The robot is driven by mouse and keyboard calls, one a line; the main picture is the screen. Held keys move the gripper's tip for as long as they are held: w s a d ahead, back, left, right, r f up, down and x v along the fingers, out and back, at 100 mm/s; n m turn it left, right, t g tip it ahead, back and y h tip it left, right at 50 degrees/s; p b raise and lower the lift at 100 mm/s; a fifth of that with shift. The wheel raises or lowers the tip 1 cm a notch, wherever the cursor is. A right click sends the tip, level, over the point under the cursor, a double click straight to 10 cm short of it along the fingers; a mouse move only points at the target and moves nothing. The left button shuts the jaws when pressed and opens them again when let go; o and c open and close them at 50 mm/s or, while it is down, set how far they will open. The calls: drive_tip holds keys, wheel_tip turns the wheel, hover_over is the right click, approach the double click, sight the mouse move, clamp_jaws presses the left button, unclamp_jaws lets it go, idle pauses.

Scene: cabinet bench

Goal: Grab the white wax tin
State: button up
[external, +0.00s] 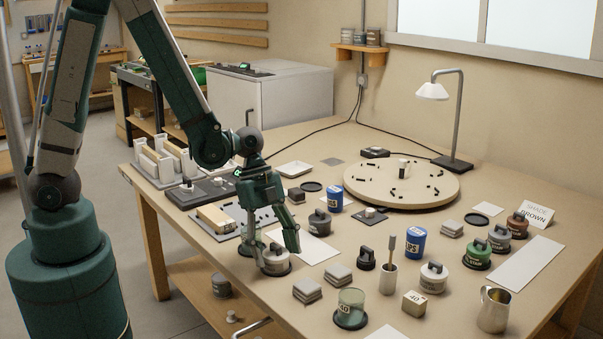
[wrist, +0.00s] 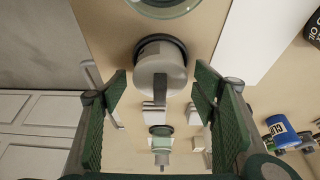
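In the wrist view my gripper (wrist: 158,92) is open, with visible gaps between the pads and the tin. Another whitish tin (external: 433,278) with a label stands farther right. No wax label is readable on either tin.
Stacked grey blocks (external: 307,291) and a greenish glass jar (external: 351,304) stand right of my gripper. A white sheet (external: 312,249) and a grey lidded tin (external: 319,222) lie behind it. A round turntable (external: 401,184) and lamp (external: 437,92) are at the back.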

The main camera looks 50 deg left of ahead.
drive_tip(key=c, duration=1)
drive_tip(key=shift+o, duration=0.2)
drive_tip(key=shift+r+p, duration=1.55)
drive_tip(key=shift+r, duration=3.45)
drive_tip(key=shift+c, duration=0.3)
